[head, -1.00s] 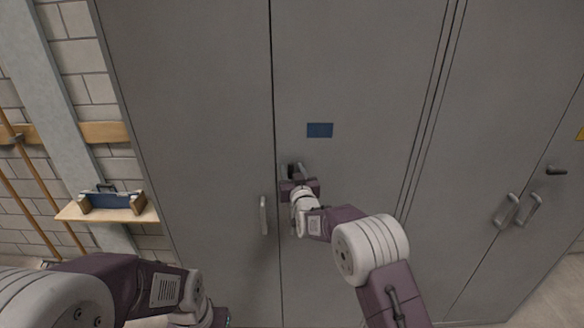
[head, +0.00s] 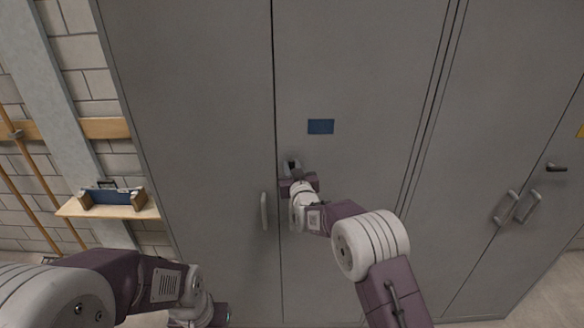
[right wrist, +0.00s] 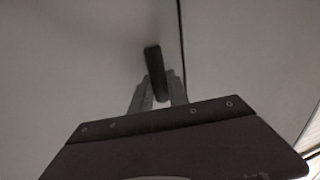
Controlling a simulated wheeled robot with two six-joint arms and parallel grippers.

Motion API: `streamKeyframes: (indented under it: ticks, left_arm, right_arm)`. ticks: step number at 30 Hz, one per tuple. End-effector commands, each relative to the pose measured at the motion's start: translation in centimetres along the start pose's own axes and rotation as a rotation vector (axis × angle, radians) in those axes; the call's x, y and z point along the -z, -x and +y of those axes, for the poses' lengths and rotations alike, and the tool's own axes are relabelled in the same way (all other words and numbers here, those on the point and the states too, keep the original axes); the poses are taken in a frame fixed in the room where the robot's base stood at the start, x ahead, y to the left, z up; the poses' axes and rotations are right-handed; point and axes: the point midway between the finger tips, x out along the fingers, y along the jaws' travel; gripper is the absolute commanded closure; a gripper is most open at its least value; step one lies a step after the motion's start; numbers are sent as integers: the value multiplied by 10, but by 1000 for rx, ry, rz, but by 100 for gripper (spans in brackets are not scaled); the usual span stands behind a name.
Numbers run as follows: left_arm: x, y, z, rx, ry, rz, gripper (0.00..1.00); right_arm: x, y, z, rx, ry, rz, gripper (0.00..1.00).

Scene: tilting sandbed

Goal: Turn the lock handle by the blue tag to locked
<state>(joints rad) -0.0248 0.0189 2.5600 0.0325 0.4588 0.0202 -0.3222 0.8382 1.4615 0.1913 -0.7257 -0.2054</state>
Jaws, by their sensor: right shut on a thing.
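The blue tag (head: 320,126) is on the right-hand door of the near grey cabinet. Below it and a little left, close to the door seam, is the dark lock handle (head: 291,164), mostly hidden by my gripper. My right gripper (head: 293,170) is shut on this handle. In the right wrist view the dark handle (right wrist: 154,65) stands nearly upright between the two grey fingers of the right gripper (right wrist: 158,85). Whether the lock is engaged cannot be seen. My left gripper (head: 222,316) is low at the bottom edge, its fingers not clearly visible.
A grey pull handle (head: 264,211) is on the left door, left of my right gripper. A cabinet at the right has two pull handles and another dark lock handle (head: 556,168), with a yellow tag (head: 581,134). A toolbox (head: 111,197) sits on a wooden shelf (head: 75,209) at left.

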Motion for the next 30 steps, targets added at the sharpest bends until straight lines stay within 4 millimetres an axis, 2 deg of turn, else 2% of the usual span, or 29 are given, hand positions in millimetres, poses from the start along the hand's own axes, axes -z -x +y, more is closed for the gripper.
streamKeyframes:
  ticks: [5,14,20,30]
  left_arm:
    - [0,0,0,0,0,0,100]
    - [1,9,0,0,0,0,100]
    - [2,24,0,0,0,0,100]
    - [6,62,1,0,0,0,100]
  right_arm:
    - [1,0,-2,1,68,-13,100]
    - [2,-1,-5,2,321,-64,100]
    - [2,-1,-8,3,507,-103,100]
    - [1,-2,-12,4,824,-167,100]
